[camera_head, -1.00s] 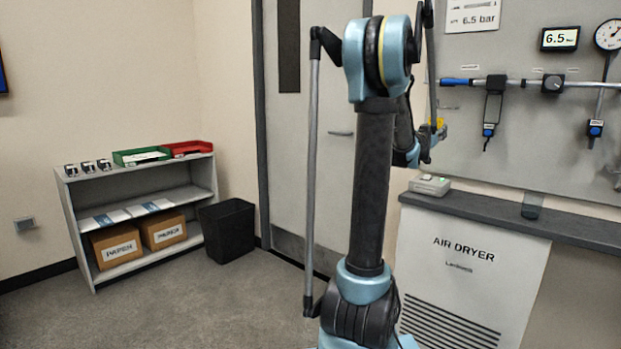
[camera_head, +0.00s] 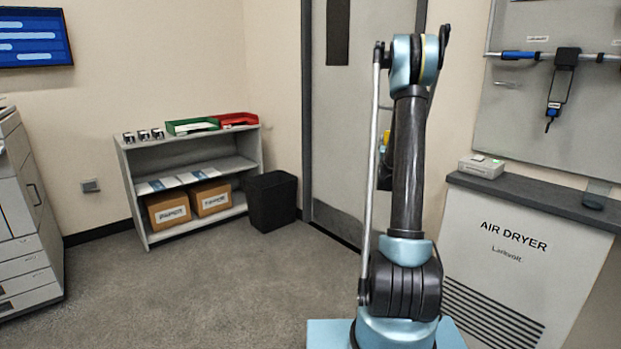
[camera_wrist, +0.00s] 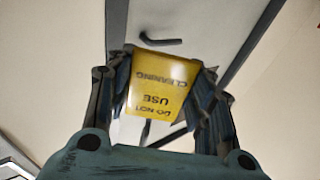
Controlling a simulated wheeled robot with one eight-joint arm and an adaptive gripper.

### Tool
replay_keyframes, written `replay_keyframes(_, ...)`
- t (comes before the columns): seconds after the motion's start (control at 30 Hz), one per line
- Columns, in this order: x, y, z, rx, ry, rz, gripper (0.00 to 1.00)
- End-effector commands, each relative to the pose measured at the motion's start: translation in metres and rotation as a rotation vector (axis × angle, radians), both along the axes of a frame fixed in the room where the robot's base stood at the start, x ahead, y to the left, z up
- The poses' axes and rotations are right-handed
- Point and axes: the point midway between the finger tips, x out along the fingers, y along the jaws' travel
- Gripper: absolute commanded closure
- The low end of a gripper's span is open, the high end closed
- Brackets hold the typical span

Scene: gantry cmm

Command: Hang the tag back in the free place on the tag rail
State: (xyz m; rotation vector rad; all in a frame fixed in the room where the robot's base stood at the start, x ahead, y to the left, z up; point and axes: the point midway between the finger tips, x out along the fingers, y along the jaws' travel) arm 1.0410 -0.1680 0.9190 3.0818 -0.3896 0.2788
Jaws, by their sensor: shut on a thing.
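A yellow tag (camera_wrist: 160,84) with dark print reading "DO NOT USE" and "CLEANING" shows upside down in the wrist view. My gripper (camera_wrist: 165,75) is shut on it, with a finger at each side of the tag. In the head view a small yellow patch of the tag (camera_head: 388,128) shows behind my arm, and the gripper there is mostly hidden. The tag is held in the air, apart from any surface. I cannot make out the tag rail in either view now.
A grey door (camera_head: 345,130) stands behind my arm. The air dryer (camera_head: 510,270) and a grey wall panel (camera_head: 520,110) are at the right. A shelf (camera_head: 140,185), black bin (camera_head: 272,200) and grey cabinet (camera_head: 25,235) stand left. Carpet (camera_head: 190,290) between is clear.

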Motion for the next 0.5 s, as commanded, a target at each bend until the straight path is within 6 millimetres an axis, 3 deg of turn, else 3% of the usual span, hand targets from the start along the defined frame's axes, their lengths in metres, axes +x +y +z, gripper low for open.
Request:
replay_keyframes(0.03, 0.006, 0.024, -0.013, -0.001, 0.002, 0.035, 0.67)
replay_keyframes(0.2, 0.016, 0.09, -0.052, 0.001, 0.013, 0.136, 0.67)
replay_keyframes(0.33, 0.018, 0.13, -0.076, 0.003, 0.022, 0.195, 0.67)
replay_keyframes(0.5, 0.018, 0.16, -0.095, 0.004, 0.028, 0.239, 0.67)
